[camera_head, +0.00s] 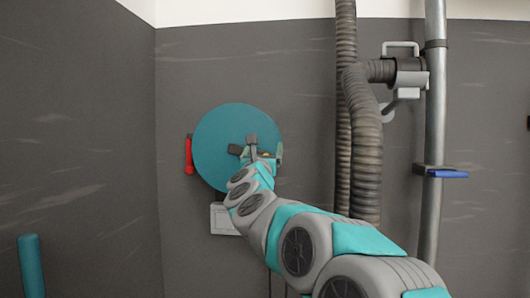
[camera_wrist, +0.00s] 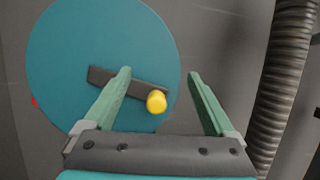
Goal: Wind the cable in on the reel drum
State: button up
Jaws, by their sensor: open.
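The reel drum shows as a round teal disc (camera_head: 215,133) on the dark wall, and it fills much of the wrist view (camera_wrist: 60,60). A dark crank bar (camera_wrist: 103,77) crosses its face, with a yellow knob (camera_wrist: 156,102) at the bar's right end. My gripper (camera_wrist: 160,72) is open in front of the disc. The knob lies between its two green fingers in the picture, nearer the left finger, which overlaps the bar. I cannot tell whether a finger touches the knob. In the head view my gripper (camera_head: 262,152) covers part of the crank. I cannot clearly make out the cable.
A red handle (camera_head: 189,156) is at the disc's left edge. A pale box (camera_head: 222,219) is below the disc. A ribbed hose (camera_head: 366,150) and a metal pipe (camera_head: 434,120) with a blue lever (camera_head: 447,174) stand to the right. A teal post (camera_head: 31,265) is at lower left.

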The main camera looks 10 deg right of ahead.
jog(key=b+v, duration=0.2)
jog(key=v, duration=0.4)
jog(key=shift+b, duration=0.35)
